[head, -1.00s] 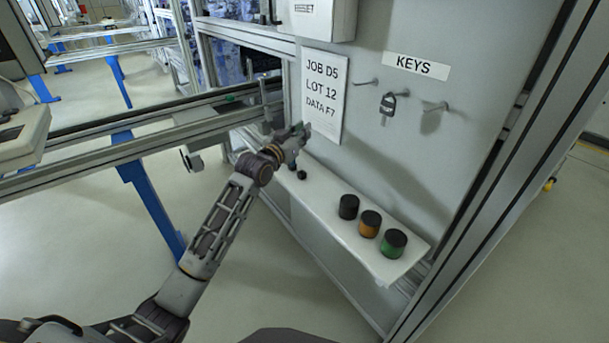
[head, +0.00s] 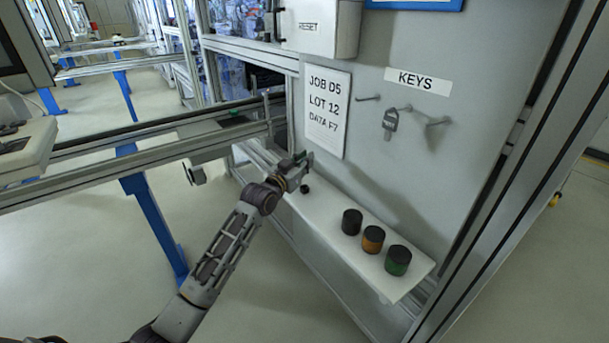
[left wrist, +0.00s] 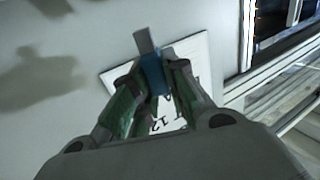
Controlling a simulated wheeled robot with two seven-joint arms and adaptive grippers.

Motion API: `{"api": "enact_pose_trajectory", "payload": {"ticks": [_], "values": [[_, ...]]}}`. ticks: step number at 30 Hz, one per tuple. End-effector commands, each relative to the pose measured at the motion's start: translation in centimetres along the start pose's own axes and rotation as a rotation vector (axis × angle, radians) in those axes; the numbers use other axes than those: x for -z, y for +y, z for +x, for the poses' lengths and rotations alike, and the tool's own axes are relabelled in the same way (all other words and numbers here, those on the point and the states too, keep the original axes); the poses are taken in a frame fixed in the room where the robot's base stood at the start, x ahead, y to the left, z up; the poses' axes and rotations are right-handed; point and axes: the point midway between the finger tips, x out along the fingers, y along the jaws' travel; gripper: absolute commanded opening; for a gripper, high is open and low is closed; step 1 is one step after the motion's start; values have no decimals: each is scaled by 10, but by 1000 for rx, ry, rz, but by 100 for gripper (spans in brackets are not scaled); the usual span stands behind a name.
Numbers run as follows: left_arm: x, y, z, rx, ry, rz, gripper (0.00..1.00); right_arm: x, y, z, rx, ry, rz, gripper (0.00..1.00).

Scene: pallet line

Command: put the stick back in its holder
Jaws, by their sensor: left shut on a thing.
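My left gripper (head: 300,160) is in front of the grey panel, above the left end of the white shelf and below the printed job sheet. In the left wrist view, its green-sided fingers (left wrist: 153,80) are shut on a small stick (left wrist: 151,68) with a blue body and a flat grey end that sticks out past the fingertips. In the head view the stick is too small to make out. A small dark round thing (head: 304,188) is on the shelf just below the gripper; I cannot tell whether it is the holder. My right gripper is not in view.
The white shelf (head: 330,232) carries a black jar (head: 351,222), an orange jar (head: 373,239) and a green jar (head: 398,261). A key (head: 390,120) hangs under the KEYS label (head: 417,80). The job sheet (head: 326,110) is on the panel. Conveyor rails (head: 110,160) run left.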

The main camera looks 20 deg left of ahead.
Motion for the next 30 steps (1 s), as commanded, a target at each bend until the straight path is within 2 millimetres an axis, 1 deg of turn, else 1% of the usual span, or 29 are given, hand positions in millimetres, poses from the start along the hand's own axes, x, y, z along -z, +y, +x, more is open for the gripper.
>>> {"api": "enact_pose_trajectory", "payload": {"ticks": [5, 8, 14, 18, 21, 25, 30], "values": [[0, 0, 0, 0, 0, 0, 0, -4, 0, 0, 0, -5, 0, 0], [-3, 0, 0, 0, 0, 0, 0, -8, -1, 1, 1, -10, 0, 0], [-23, 0, 0, 0, -2, 0, 0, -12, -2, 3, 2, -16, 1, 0], [-40, 0, 0, 1, -2, 0, 0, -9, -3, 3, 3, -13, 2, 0], [-47, 0, 0, 0, -1, 0, 0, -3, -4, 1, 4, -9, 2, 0], [-50, 0, 0, 0, 1, 0, 0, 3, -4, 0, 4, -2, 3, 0], [-49, 0, 0, 0, 1, 0, 0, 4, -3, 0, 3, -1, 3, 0]]}}
